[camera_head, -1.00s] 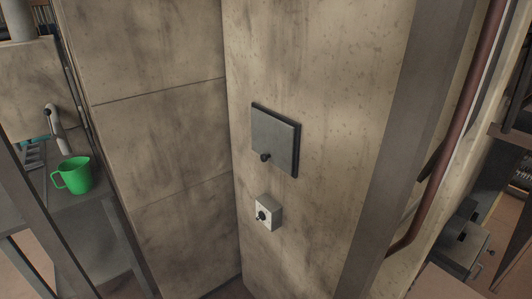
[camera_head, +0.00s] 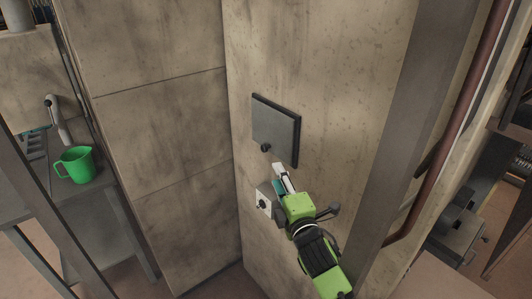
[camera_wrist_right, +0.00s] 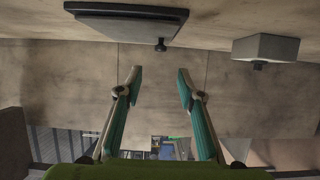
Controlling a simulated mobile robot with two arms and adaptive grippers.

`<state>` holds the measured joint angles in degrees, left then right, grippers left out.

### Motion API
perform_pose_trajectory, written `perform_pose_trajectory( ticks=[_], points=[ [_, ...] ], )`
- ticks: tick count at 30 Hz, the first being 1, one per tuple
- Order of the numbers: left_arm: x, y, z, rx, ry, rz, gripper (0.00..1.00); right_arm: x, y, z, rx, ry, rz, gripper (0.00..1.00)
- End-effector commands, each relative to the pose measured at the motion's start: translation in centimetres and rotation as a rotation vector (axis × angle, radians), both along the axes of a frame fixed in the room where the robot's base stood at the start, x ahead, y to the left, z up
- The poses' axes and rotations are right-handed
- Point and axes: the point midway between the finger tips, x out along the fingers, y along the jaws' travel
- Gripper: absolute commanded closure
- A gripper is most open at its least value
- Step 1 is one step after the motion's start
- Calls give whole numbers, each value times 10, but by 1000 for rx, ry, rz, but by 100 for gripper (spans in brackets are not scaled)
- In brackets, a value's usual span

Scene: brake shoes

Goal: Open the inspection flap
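The inspection flap (camera_head: 275,128) is a dark grey square plate lying shut against the stained wall panel. Its small black knob (camera_head: 266,147) sits near the lower left edge. In the right wrist view the flap (camera_wrist_right: 125,17) is at the top, with the knob (camera_wrist_right: 160,46) sticking out from it. My right gripper (camera_head: 280,173) is just below the flap, in front of the wall. In the wrist view its two fingers (camera_wrist_right: 157,76) are spread with nothing between them, and the knob is beyond the tips, apart from them. My left gripper is not in view.
A small pale box with a black switch (camera_head: 263,200) is on the wall below the flap, close beside my right gripper; it also shows in the wrist view (camera_wrist_right: 266,46). A grey post (camera_head: 405,130) and a brown pipe (camera_head: 459,130) stand at right. A green jug (camera_head: 76,165) is on a shelf at left.

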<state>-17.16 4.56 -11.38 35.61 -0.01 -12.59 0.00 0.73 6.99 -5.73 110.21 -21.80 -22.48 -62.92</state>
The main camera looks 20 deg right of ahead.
Motion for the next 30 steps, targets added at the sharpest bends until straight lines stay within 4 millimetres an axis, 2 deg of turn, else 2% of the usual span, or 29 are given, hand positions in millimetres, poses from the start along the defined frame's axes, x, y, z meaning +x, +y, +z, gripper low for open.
perform_pose_trajectory(
  ticks=[18, 24, 30],
  points=[
    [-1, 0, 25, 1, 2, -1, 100, 105, -4, 2, 6, 3, 0, 65],
    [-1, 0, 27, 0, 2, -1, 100, 125, -6, 0, 5, 4, -1, 65],
    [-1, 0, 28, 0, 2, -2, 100, 132, -6, -1, 5, 4, 0, 65]
  ],
)
